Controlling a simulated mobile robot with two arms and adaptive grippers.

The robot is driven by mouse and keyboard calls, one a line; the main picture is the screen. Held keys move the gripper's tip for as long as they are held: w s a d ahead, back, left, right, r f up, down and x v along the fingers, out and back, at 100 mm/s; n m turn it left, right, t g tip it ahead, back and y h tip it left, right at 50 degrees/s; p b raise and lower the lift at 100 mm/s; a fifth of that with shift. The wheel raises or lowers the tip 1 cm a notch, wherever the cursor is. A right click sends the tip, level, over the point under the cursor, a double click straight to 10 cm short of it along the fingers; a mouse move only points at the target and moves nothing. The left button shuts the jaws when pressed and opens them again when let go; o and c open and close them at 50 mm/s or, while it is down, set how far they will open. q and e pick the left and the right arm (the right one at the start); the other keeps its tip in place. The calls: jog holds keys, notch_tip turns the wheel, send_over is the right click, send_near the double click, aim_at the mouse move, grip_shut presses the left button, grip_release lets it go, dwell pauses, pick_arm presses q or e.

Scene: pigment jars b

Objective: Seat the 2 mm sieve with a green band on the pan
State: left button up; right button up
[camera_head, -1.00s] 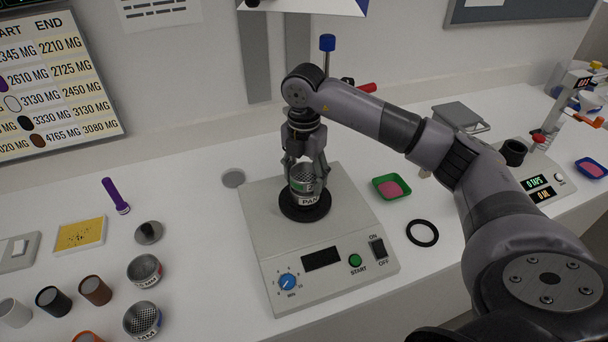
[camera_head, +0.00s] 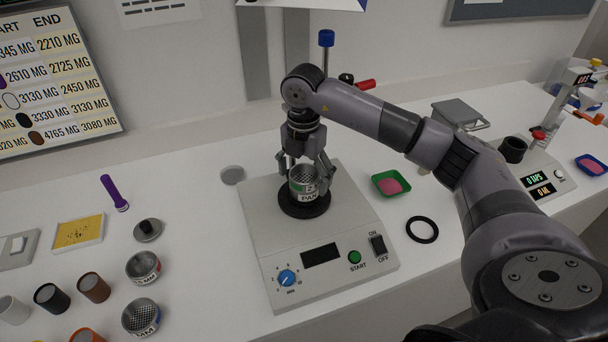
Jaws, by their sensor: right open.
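The sieve with a green band (camera_head: 303,184) sits on top of the pan (camera_head: 308,197); it looks upright and level, and its mesh shows from above. The pan, lettered PAN, stands on the black round plate of the shaker (camera_head: 318,230). My right gripper (camera_head: 306,182) is open, its fingers spread on either side of the sieve, just above and around it. Whether a finger still touches the rim I cannot tell. My left gripper is not in view.
Two other sieves (camera_head: 143,268) (camera_head: 141,318) stand at the left by several small jars (camera_head: 94,289). A lid with a black knob (camera_head: 147,230) and a purple stick (camera_head: 115,193) lie behind. A green tray (camera_head: 391,184) and black ring (camera_head: 422,230) lie right of the shaker.

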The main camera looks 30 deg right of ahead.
notch_tip(320, 180, up, 12)
dwell(0.6)
dwell(0.5)
